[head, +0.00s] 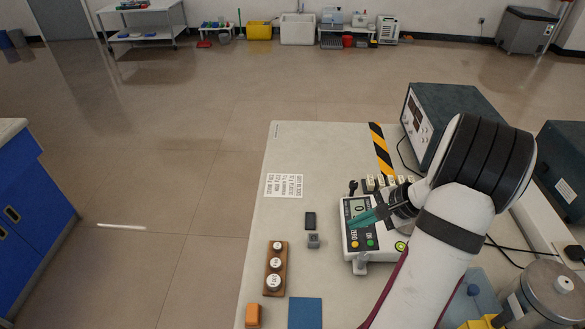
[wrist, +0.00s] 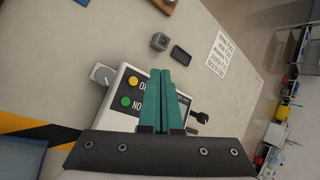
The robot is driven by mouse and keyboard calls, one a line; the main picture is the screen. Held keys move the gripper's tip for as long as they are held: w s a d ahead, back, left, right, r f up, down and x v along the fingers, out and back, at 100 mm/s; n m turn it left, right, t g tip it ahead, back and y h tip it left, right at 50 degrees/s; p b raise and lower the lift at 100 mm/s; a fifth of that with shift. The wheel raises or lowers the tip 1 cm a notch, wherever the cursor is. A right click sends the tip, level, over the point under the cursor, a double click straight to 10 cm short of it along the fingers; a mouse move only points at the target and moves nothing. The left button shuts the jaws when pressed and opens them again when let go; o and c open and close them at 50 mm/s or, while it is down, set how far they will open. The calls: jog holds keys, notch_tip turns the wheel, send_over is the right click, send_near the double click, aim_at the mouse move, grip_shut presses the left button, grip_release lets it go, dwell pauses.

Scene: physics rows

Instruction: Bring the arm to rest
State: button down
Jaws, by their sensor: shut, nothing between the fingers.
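My gripper (head: 363,218) is over the white scale with a display and colored buttons (head: 358,243). Its green fingers (wrist: 161,88) are shut together with nothing between them. In the wrist view the scale (wrist: 118,120) lies beneath the fingers, with its yellow and green buttons in sight. The fingers hide part of the display. I cannot tell how far above the scale they are. My arm comes in from the lower right and hides part of the table.
Left of the scale are a small grey block (head: 313,241), a black block (head: 310,220), a wooden weight holder (head: 275,270) and a printed sheet (head: 284,186). A blue mat (head: 305,313) and an orange block (head: 253,315) lie in front. A dark instrument (head: 425,125) stands behind. The table's back left is clear.

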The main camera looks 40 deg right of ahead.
jog(key=w+a+r+n+g+y, duration=0.1)
jog(key=w+a+r+n, duration=0.15)
jog(key=a, duration=0.55)
jog(key=w+a+r+n+g, duration=0.1)
jog(key=a+r+n+g, duration=0.15)
jog(key=a, duration=0.45)
jog(key=w+a+r+n+y, duration=0.1)
jog(key=a+r+n, duration=0.25)
jog(key=a, duration=0.45)
jog(key=s+a+r+n+g+h, duration=0.1)
jog(key=s+a+n+g+h, duration=0.1)
jog(key=s+a+n, duration=0.5)
jog(key=s+a+g, duration=0.1)
jog(key=s+a, duration=0.4)
jog(key=a, duration=0.1)
jog(key=shift+s+a+r+h, duration=0.15)
jog(key=shift+s+r+h, duration=0.2)
jog(key=shift+r+h, duration=0.05)
